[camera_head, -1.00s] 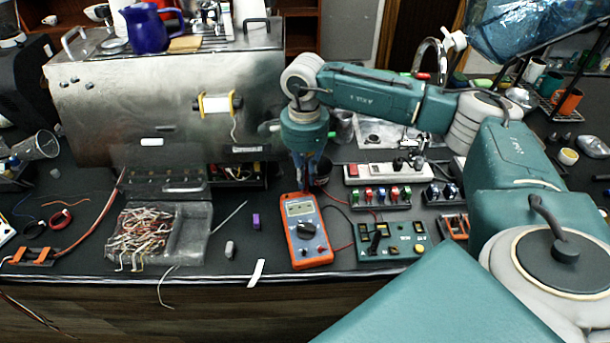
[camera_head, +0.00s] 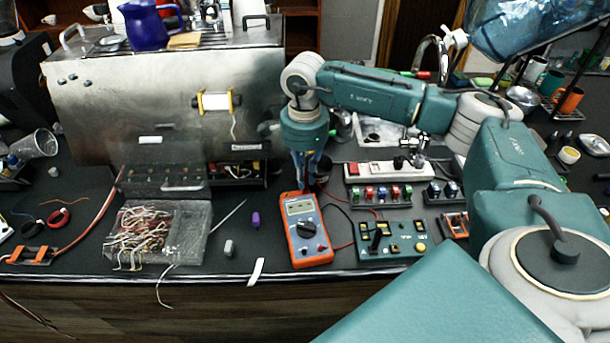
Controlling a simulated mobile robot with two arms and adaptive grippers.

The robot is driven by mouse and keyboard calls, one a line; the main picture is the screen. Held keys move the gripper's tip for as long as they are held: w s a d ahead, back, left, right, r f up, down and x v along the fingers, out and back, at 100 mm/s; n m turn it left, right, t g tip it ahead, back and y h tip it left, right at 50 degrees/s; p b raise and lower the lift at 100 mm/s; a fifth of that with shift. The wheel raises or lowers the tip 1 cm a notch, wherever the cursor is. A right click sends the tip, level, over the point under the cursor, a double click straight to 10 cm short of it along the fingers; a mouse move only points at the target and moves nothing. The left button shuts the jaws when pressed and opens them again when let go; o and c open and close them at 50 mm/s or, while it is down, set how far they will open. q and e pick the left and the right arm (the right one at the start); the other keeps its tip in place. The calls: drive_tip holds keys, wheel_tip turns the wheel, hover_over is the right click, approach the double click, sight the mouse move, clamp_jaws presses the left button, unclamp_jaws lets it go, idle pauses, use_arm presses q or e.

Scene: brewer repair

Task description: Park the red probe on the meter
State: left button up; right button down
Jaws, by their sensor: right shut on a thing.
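The orange meter (camera_head: 308,245) with a grey screen and a dark dial lies on the dark worktop near its front edge. My right gripper (camera_head: 304,184) points down at the meter's far end, just behind its screen. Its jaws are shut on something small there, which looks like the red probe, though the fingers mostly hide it. A red lead and a black lead (camera_head: 346,221) run from beside the meter to the right. I cannot tell whether the probe touches the meter. My left gripper is not in view.
A green switch panel (camera_head: 391,239) lies right of the meter. Behind it are a rack of coloured parts (camera_head: 381,195) and a white power strip (camera_head: 383,170). A clear tray of wires (camera_head: 196,226) lies left. The steel brewer (camera_head: 120,120) stands behind.

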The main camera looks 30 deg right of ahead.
idle(0.3)
drive_tip(key=c, duration=1.7)
unclamp_jaws()
drive_tip(key=shift+r, duration=0.1)
wheel_tip(320, 180, up, 12)
drive_tip(key=shift+f, duration=0.1)
